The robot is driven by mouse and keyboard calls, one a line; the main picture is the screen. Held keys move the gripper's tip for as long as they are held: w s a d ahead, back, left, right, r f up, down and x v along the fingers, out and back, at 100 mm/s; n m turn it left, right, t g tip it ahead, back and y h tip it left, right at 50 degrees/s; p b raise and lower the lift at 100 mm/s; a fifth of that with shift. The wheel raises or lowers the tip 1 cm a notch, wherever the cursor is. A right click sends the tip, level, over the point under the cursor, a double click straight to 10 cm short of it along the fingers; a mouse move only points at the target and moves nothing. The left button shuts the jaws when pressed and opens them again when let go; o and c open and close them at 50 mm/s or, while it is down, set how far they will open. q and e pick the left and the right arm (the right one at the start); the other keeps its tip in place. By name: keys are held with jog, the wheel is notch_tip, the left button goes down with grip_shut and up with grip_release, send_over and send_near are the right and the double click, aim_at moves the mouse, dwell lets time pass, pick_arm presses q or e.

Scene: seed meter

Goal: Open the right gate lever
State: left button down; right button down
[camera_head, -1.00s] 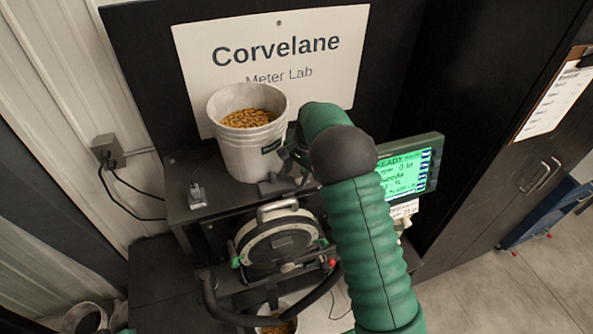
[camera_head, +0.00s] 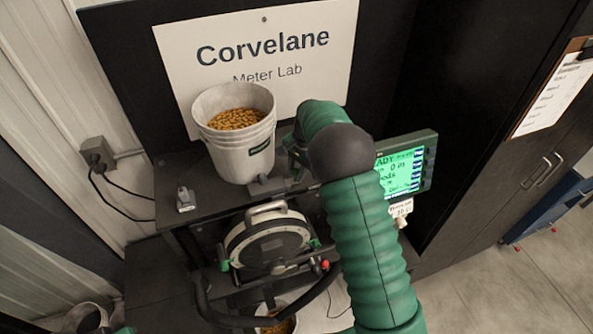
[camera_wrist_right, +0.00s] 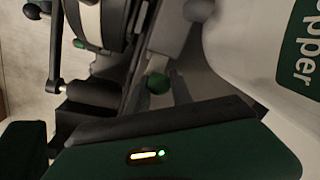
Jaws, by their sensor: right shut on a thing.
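My right arm reaches over the bench. Its gripper (camera_head: 291,160) is at the right of the white seed bucket (camera_head: 238,140), above the black shelf, mostly hidden behind my wrist. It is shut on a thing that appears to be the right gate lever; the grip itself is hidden. A small grey fitting (camera_head: 266,186) sits on the shelf edge just left of the gripper. A similar fitting (camera_head: 186,199) stands farther left. In the right wrist view the bucket wall (camera_wrist_right: 245,60) is close on the right, and a green knob (camera_wrist_right: 158,83) shows near the middle.
The round seed meter (camera_head: 268,244) with a pale handle is below the shelf. A black hose (camera_head: 215,312) curves in front of it. A lit green screen (camera_head: 405,168) stands right of my arm. A lower bucket (camera_head: 277,322) holds seed. Open floor lies at the right.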

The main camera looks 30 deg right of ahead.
jog(key=shift+a, duration=0.3)
dwell(0.4)
